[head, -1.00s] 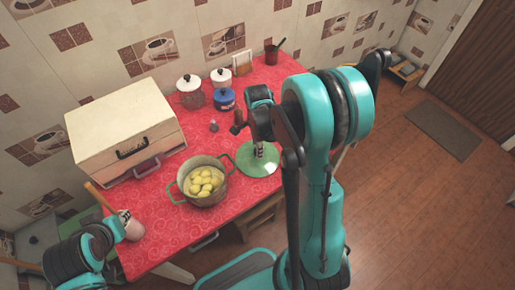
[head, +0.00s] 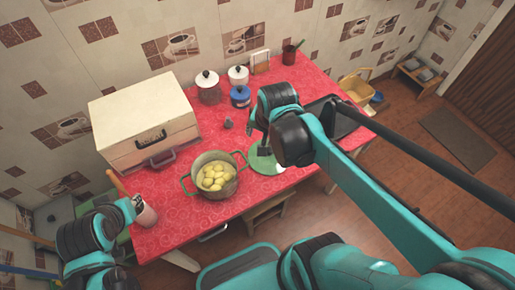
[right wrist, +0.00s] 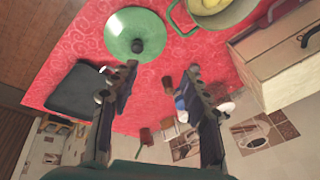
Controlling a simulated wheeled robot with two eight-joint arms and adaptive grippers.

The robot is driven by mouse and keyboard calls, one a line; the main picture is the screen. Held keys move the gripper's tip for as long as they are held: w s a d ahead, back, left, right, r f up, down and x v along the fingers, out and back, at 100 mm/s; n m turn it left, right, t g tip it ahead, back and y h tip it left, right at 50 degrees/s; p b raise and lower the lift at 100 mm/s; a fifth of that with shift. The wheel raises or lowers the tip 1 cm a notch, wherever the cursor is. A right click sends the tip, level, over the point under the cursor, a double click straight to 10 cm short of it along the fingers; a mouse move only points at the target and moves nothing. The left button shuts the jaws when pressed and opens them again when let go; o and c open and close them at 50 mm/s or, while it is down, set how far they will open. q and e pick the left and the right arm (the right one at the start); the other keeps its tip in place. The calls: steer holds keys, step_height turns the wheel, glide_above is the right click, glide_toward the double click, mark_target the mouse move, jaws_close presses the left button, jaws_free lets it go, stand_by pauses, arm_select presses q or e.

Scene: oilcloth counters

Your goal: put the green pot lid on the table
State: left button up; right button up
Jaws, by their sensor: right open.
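The green pot lid (head: 266,160) lies flat on the red table (head: 185,220), just right of the pot (head: 213,190); my right gripper hides part of it in the head view. In the right wrist view the whole lid (right wrist: 122,35) shows, with its dark knob, beyond my fingertips and clear of them. My right gripper (right wrist: 161,78) is open, with nothing between its fingers. My left gripper (head: 132,204) is at the table's left end, close to a pinkish cup; its fingers are too small to read.
The pot holds several yellow potatoes. A cream bread box (head: 145,120) stands at the back left. Lidded canisters (head: 208,90) and a blue pot (head: 240,96) stand at the back. A dark flat object (head: 345,120) lies at the table's right end. Bare cloth lies in front of the pot.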

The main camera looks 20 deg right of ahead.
steer(key=s+a+r+n+t, duration=0.1)
steer(key=s+a+n+t, duration=0.2)
steer(key=n, duration=0.6)
steer(key=shift+s+a+r+n, duration=0.3)
steer(key=shift+s+a, duration=0.15)
steer(key=shift+s, duration=0.65)
